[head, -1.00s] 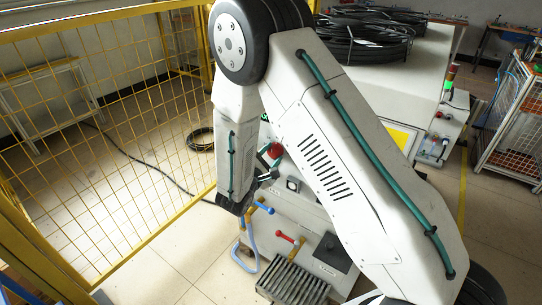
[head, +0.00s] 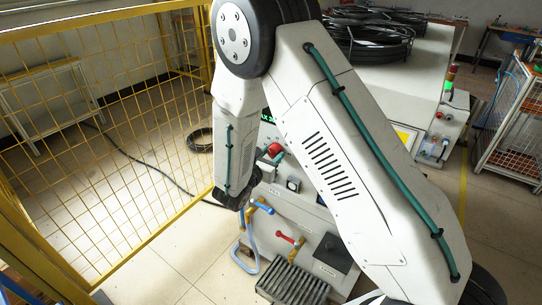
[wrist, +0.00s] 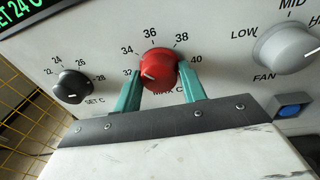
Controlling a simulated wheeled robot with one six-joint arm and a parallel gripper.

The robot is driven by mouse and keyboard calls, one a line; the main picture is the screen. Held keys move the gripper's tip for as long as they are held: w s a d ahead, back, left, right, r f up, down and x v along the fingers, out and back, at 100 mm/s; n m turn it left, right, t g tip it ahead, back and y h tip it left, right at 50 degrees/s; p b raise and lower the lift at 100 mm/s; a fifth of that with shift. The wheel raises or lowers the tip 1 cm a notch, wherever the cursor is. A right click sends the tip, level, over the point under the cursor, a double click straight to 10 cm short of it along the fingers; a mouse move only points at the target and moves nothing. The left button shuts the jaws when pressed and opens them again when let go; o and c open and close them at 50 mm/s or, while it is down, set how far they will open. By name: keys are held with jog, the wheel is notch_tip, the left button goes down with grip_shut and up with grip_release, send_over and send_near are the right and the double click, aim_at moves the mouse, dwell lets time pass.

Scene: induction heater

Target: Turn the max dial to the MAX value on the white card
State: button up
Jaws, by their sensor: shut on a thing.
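The red max dial (wrist: 158,66) is in the middle of the wrist view, with its scale numbers from 32 to 40 around it and its label partly covered. Its white mark points to the left and slightly down, near 32. My gripper (wrist: 160,71) is shut on this dial, one teal finger on each side. In the head view the red dial (head: 275,150) shows left of my large arm link.
The black SET C dial (wrist: 72,87) is left of the red dial. The grey FAN dial (wrist: 287,46) and a blue button (wrist: 291,107) are at the right. A green-lettered display (wrist: 36,10) is above. Yellow mesh fencing (head: 100,110) stands at the left.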

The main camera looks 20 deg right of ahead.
jog(key=n, duration=0.4)
jog(key=shift+g, duration=0.3)
jog(key=shift+w+a+n+g+h, duration=0.1)
jog(key=shift+n+g+h, duration=0.25)
jog(key=shift+n, duration=1.85)
jog(key=o, duration=1)
jog(key=v, duration=0.8)
